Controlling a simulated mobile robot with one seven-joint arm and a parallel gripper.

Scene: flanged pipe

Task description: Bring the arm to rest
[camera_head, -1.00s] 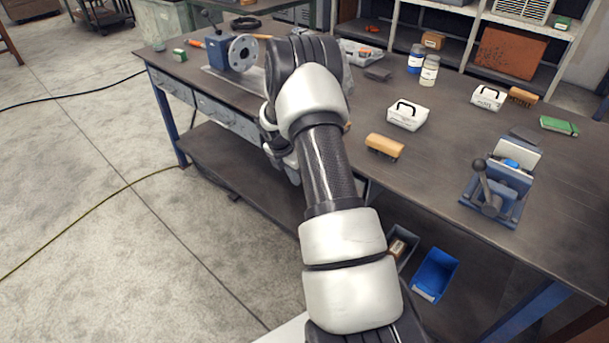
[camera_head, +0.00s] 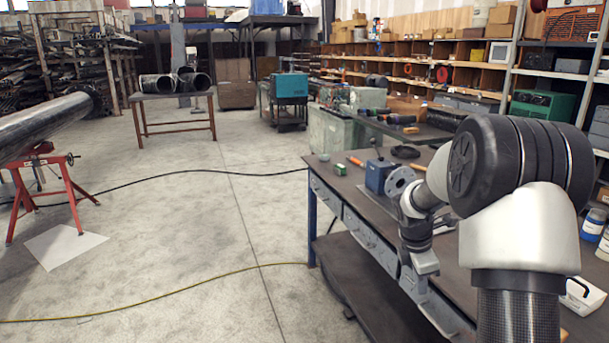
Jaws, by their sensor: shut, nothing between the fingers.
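My arm rises from the lower right, and its dark elbow joint is large at the right in the head view. The forearm folds away behind the elbow, and the wrist hangs in front of the workbench's (camera_head: 345,190) drawer side. My gripper (camera_head: 425,264) is below the wrist, small and partly lost against the grey drawers. It is shut and holds nothing. I cannot tell whether it touches the bench.
A blue block (camera_head: 378,176) with a grey flange disc (camera_head: 399,181) stands on the bench close behind the wrist. White-lidded jars (camera_head: 593,225) and a white box (camera_head: 582,296) are right of the arm. A large pipe (camera_head: 45,125) rests on a red stand (camera_head: 70,190) at left.

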